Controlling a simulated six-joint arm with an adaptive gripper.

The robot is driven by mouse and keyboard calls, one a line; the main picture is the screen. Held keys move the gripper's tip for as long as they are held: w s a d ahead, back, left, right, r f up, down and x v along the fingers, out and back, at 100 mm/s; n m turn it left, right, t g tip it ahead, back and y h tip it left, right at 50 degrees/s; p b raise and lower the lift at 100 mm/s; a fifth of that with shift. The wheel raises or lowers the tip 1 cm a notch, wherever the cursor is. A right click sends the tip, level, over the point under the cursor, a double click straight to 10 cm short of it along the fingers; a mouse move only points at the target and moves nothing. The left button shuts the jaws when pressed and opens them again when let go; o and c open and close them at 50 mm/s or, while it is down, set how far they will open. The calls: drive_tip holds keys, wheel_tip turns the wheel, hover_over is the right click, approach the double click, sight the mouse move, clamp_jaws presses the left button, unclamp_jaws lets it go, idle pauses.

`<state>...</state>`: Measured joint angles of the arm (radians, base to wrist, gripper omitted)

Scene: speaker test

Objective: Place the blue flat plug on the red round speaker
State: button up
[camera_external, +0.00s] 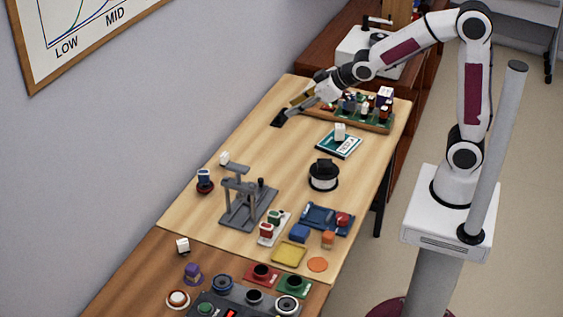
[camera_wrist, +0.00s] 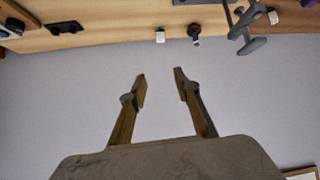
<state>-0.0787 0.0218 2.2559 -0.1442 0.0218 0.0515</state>
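My gripper (camera_external: 303,100) is at the far end of the table, by the wall. In the wrist view its two fingers (camera_wrist: 160,72) are apart with nothing between them, over plain wall. A small blue-topped piece (camera_external: 204,175) sits on a dark red round base (camera_external: 205,187) near the table's left edge. These look like the blue plug and red round speaker, but they are too small to be sure. The blue piece (camera_wrist: 195,40) and red base (camera_wrist: 194,29) also show in the wrist view. My gripper is well away from them.
A grey stand (camera_external: 243,205) is right of the blue-topped piece, with a white cube (camera_external: 224,158) behind it. A wooden tray (camera_external: 375,125) of small parts is beside my gripper. A black-and-white spool (camera_external: 323,176) and a blue tray (camera_external: 318,217) stand farther forward. The far-middle tabletop is mostly clear.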

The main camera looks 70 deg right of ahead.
drive_tip(key=s+d+r+m+g, duration=0.1)
drive_tip(key=s+d+g, duration=0.1)
drive_tip(key=s, duration=1.3)
drive_tip(key=s+d+r+m+g, duration=0.1)
drive_tip(key=s+d+r+g, duration=0.1)
drive_tip(key=s, duration=1.3)
drive_tip(key=shift+h, duration=0.3)
drive_tip(key=shift+s, duration=0.1)
